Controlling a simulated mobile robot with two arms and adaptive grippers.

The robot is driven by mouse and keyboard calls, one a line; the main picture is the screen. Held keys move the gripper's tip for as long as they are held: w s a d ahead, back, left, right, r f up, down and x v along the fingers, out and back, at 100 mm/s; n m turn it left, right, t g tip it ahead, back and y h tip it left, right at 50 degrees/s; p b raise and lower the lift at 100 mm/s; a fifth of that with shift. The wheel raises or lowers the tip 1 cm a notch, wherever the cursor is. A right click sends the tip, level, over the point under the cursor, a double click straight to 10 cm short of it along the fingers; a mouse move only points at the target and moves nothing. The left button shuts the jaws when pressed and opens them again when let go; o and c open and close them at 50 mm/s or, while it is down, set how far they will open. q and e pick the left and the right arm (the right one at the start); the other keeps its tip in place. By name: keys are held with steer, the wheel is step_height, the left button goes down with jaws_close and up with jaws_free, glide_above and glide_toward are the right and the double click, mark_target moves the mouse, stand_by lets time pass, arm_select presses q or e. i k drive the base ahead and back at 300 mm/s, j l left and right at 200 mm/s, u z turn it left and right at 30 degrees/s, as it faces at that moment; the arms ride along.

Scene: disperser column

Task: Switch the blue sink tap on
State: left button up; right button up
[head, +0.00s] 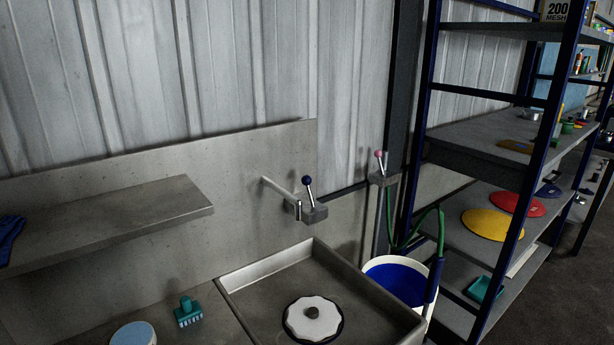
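The blue sink tap (308,190) is a short lever with a dark blue ball knob on a small grey block (312,211), mounted at the metal back panel above the sink. The lever stands nearly upright with a slight tilt. No water shows at the spout. Neither of my grippers shows in the head view.
A white round piece (314,318) lies in the sink. A metal shelf (110,228) juts out on the left. A teal brush (187,312) lies on the counter. A white bucket (397,264) with blue inside and a blue-framed rack (470,160) stand to the right.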

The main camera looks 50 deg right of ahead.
mark_target(306, 180)
steer(key=z, duration=1.5)
steer(key=i+l+u, duration=0.1)
steer(key=u, duration=0.25)
steer(key=l+u, duration=0.35)
steer(key=i+l+u, duration=0.1)
steer(key=u, duration=0.25)
steer(key=k+l, duration=0.05)
steer(key=l, duration=0.05)
